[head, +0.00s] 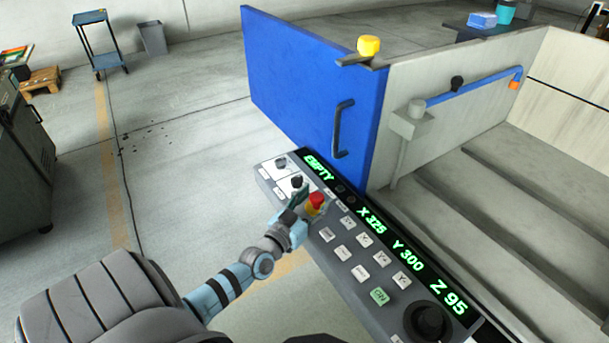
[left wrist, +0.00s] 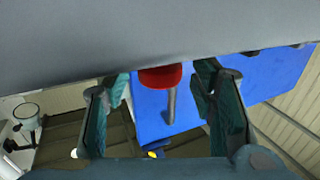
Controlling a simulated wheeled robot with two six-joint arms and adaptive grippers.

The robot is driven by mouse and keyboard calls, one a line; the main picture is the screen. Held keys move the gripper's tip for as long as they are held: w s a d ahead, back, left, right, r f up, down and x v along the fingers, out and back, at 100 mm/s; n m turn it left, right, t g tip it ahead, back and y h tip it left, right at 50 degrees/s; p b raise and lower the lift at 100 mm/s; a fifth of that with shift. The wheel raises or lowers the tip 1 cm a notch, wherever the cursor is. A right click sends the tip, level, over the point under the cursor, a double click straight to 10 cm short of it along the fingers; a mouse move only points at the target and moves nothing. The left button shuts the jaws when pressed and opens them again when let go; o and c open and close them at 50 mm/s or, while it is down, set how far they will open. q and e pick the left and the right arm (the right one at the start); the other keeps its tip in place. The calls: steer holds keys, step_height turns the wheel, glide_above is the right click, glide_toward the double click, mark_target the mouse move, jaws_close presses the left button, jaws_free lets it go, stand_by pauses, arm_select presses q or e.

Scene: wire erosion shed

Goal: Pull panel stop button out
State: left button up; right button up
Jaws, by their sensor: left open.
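The panel stop button (head: 315,201) is a red mushroom head on a yellow base, on the grey control panel (head: 335,257). In the left wrist view the red button (left wrist: 161,77) shows at the middle, between the two fingers. My left gripper (head: 302,207) is at the button in the head view, its fingers beside it. In the left wrist view the left gripper (left wrist: 163,100) is open, with one finger on each side of the button and gaps visible. Whether a finger touches the button's base cannot be told. My right gripper is not in view.
The panel carries white keys, a green key (head: 379,296), a black dial (head: 429,322) and a green-lit display (head: 410,257). A blue door (head: 305,95) with a dark handle stands behind it.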

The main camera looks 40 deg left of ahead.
arm_select(q)
steer(key=s+d, duration=0.1)
steer(key=s, duration=0.9)
steer(key=shift+s, duration=0.3)
